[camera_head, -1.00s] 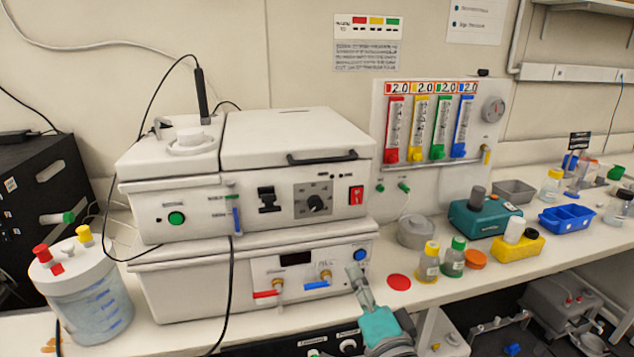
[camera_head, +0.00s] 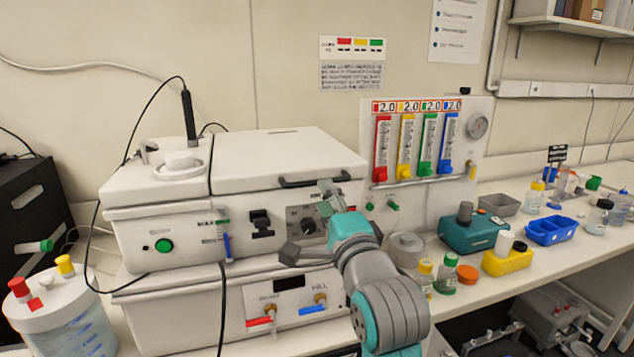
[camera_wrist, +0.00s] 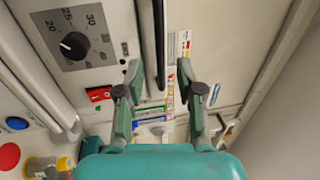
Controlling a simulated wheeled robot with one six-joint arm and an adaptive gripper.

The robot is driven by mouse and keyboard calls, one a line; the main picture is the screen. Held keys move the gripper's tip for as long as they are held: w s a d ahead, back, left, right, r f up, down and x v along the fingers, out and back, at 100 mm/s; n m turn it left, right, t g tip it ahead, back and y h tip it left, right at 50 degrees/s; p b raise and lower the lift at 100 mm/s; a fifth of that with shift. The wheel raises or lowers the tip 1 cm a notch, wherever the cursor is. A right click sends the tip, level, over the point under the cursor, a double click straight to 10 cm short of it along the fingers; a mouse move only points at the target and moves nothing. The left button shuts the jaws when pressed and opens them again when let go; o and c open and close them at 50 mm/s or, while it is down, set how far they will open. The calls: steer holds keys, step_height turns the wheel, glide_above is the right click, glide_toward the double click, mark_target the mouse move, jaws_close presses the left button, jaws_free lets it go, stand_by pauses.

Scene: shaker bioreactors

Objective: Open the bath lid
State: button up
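The bath lid (camera_head: 290,150) is a white, flat cover on the upper white unit. It lies shut, with a dark bar handle (camera_head: 312,181) along its front edge. My gripper (camera_head: 329,191) is at the front of the unit, by the right part of the handle. In the wrist view my gripper (camera_wrist: 161,76) is open, with its two fingers apart. The handle (camera_wrist: 151,42) appears between the fingers' lines, closer to the left finger. Whether either finger touches it cannot be told. My arm hides the right part of the front panel in the head view.
The front panel carries a dial (camera_wrist: 74,45) and a red switch (camera_wrist: 98,93). Colored flow tubes (camera_head: 419,145) stand on a panel to the right. A black cable (camera_head: 97,205) runs down at the left. Bottles (camera_head: 446,275) and a teal device (camera_head: 474,233) stand at the right.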

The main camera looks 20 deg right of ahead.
steer(key=shift+w+r, duration=0.2)
steer(key=shift+w, duration=0.8)
steer(key=shift+w+r, duration=0.2)
steer(key=shift+w, duration=0.8)
steer(key=shift+w+r, duration=0.2)
steer(key=shift+w, duration=0.8)
jaws_close()
